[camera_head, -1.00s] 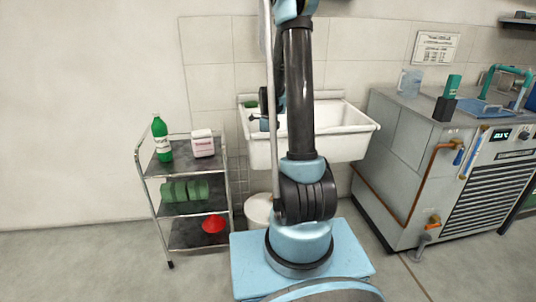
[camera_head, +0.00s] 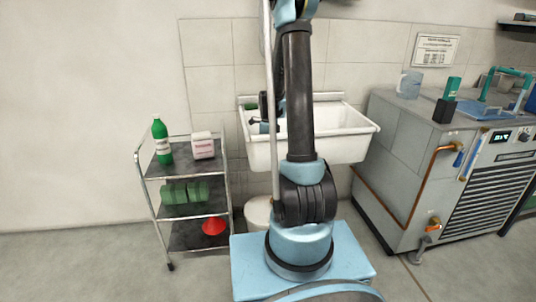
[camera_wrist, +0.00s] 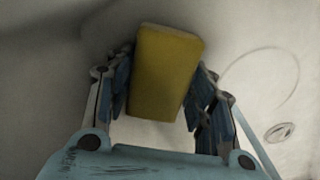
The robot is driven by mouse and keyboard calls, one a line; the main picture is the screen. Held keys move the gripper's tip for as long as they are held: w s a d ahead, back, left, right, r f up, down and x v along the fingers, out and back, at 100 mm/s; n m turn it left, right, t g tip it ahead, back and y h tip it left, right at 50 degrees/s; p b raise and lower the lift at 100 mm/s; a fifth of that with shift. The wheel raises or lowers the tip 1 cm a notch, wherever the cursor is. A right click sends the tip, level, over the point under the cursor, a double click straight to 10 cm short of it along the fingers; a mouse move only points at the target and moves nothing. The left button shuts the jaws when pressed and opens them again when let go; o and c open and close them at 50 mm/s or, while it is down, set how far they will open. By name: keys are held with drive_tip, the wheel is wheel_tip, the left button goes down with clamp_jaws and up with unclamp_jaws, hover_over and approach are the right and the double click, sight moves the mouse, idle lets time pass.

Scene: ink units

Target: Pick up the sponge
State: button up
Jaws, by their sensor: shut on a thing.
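The yellow sponge (camera_wrist: 165,75) shows in the middle of the wrist view, tilted a little. My gripper (camera_wrist: 161,84) is shut on it, with one blue-padded finger against each side. Behind them is the pale inside of the sink (camera_wrist: 285,85), with a round drain (camera_wrist: 280,132) at the lower right. In the head view my arm stands in front of the sink (camera_head: 345,140) and hides part of it. My gripper is small and dark at the sink's left side there, and I cannot make out the sponge in that view.
A metal cart (camera_head: 178,170) at the left holds a green bottle (camera_head: 161,141), a white box (camera_head: 203,146), green items (camera_head: 185,192) and a red funnel (camera_head: 214,225). A grey counter unit (camera_head: 400,160) stands at the right. A white bucket (camera_head: 258,212) is under the sink.

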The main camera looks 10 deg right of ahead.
wheel_tip(320, 180, up, 18)
drive_tip(key=shift+f, duration=0.15)
idle(0.3)
drive_tip(key=shift+o, duration=0.7)
drive_tip(key=shift+c, duration=0.7)
